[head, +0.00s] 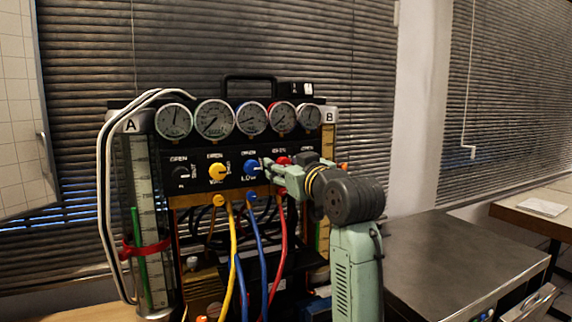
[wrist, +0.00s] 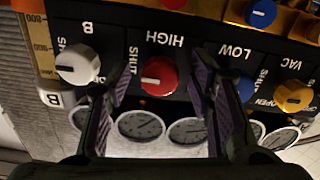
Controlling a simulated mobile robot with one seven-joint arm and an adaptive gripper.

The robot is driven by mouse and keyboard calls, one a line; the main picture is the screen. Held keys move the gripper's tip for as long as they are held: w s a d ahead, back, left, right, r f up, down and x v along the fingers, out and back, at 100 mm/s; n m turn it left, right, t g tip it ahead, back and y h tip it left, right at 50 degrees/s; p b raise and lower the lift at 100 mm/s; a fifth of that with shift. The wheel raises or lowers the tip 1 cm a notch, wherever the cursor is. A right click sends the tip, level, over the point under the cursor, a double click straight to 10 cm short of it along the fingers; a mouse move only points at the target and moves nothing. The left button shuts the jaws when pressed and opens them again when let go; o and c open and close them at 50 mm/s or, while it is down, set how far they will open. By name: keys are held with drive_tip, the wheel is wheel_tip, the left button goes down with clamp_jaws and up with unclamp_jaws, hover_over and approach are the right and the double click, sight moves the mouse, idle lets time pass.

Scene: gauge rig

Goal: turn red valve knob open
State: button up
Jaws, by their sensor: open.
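The red valve knob (wrist: 158,76) is on the black panel under the label HIGH, with SHUT printed beside it; the wrist view shows it upside down. In the head view, part of the red knob (head: 284,160) shows just above my gripper (head: 278,174). My gripper (wrist: 157,68) is open in the wrist view, with one finger on each side of the red knob. Gaps show between the knob and both fingers. I cannot tell how deep the fingertips reach around it. The knob's exact turn position is not clear.
A white knob (wrist: 77,65) and a blue knob (wrist: 246,88) flank the red one. A yellow knob (head: 218,171) is farther left. Several gauges (head: 214,119) line the panel top. Yellow, blue and red hoses (head: 281,240) hang below. A metal cabinet (head: 455,255) stands right.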

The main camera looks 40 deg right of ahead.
drive_tip(key=shift+c, duration=0.4)
clamp_jaws()
drive_tip(key=shift+f, duration=0.1)
drive_tip(key=shift+n+b, duration=3.05)
drive_tip(key=shift+n, duration=5.85)
